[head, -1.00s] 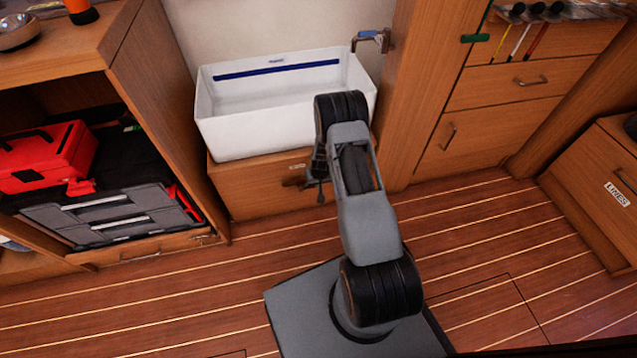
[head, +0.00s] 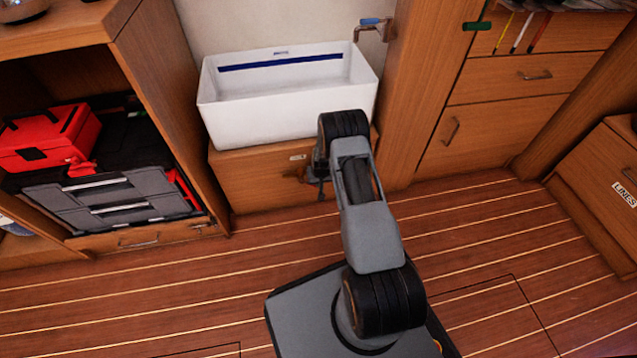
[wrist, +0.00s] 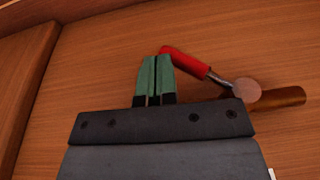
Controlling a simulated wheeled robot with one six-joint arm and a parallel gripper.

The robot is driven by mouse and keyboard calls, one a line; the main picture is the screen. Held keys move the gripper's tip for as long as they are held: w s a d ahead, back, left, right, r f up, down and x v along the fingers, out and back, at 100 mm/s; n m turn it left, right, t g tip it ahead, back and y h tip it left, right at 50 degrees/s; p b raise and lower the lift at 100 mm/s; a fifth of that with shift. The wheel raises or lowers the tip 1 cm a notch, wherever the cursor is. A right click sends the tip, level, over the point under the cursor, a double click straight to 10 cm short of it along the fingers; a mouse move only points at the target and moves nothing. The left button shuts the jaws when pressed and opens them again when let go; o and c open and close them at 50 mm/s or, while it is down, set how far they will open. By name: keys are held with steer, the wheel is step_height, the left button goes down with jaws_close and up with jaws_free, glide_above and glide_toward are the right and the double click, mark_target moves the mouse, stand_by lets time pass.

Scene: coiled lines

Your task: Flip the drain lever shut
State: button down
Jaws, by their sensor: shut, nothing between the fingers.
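The drain lever (wrist: 187,63) shows in the wrist view as a red grip on a bent metal arm, joined to a round pale hub on a brown pipe (wrist: 285,97). The red grip slants up and left from the hub. My gripper (wrist: 155,60) has green fingertips pressed together with nothing between them. The fingertips are just left of the red grip's upper end; I cannot tell whether they touch it. In the head view my arm hides most of the lever, and only part of the drain fitting (head: 296,174) shows on the wooden box front.
A white basin (head: 285,105) sits on the wooden box (head: 255,178), with a blue-handled tap (head: 372,22) above its right end. An open cabinet with a red toolbox (head: 45,140) stands at left. Drawers (head: 515,75) stand at right. The plank floor is clear around my base.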

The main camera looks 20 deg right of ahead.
steer(key=shift+a+f+b, duration=0.2)
steer(key=shift+f+b, duration=0.1)
steer(key=shift+f, duration=0.15)
steer(key=shift+a+f, duration=0.1)
steer(key=shift+f, duration=0.05)
stand_by(0.3)
steer(key=s+d+r+p, duration=0.4)
steer(key=d+r, duration=0.4)
steer(key=d, duration=0.2)
steer(key=shift+s+d, duration=0.15)
steer(key=shift+s, duration=0.3)
steer(key=shift+r, duration=0.1)
